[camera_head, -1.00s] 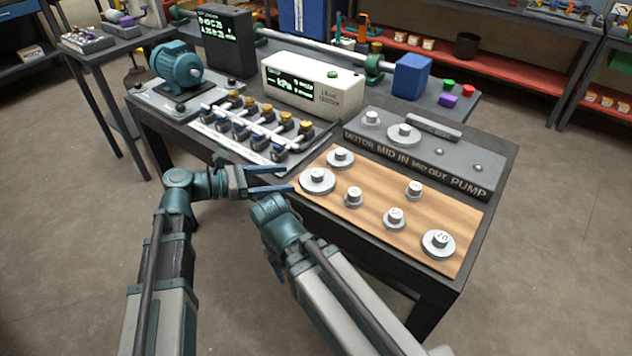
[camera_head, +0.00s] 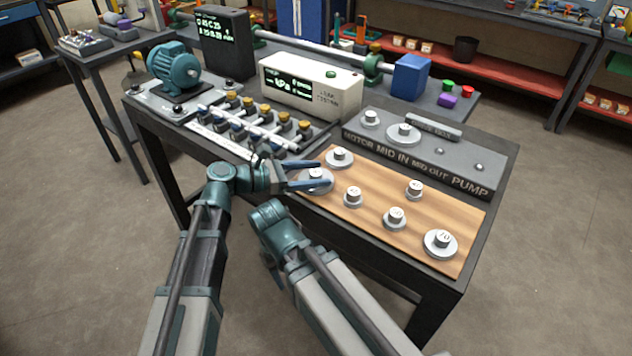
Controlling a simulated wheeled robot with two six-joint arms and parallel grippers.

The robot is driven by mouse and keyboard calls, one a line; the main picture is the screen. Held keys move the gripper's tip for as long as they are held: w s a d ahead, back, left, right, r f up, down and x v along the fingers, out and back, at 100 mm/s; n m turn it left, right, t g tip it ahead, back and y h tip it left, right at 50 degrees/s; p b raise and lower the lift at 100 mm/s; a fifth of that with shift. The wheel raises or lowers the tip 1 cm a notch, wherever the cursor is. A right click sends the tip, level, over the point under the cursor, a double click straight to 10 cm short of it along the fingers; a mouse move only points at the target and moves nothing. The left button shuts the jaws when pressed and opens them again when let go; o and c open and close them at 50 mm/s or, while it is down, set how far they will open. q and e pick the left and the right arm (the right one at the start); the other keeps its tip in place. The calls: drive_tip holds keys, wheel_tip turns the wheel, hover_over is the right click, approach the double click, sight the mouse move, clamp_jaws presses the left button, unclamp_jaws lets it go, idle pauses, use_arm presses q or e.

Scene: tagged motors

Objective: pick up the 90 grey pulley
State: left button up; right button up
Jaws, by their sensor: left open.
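Several grey pulleys with numbered hubs stand on a wooden board (camera_head: 380,190). Their numbers are mostly too small to read, so I cannot tell for sure which is the 90. A large grey pulley (camera_head: 318,174) at the board's left end is partly hidden by my left gripper (camera_head: 325,173). That gripper is open, with its two blue fingers over or around this pulley; contact cannot be told. Another wide pulley (camera_head: 340,158) stands just behind it, and one marked 70 (camera_head: 440,243) is at the right end. My right gripper does not show; only its arm does.
Smaller pulleys (camera_head: 353,197) stand mid-board. Behind the board is a grey block lettered MOTOR, MID IN, MID OUT, PUMP (camera_head: 415,165), bearing two pulleys. A valve rack (camera_head: 250,130), teal motor (camera_head: 175,68) and white tester (camera_head: 312,86) fill the table's left and back.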

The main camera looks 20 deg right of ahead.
sight(316, 172)
use_arm(q)
drive_tip(key=shift+d, duration=0.3)
clamp_jaws()
drive_tip(key=shift+r, duration=0.1)
idle(0.4)
wheel_tip(316, 172, up, 10)
drive_tip(key=p, duration=1)
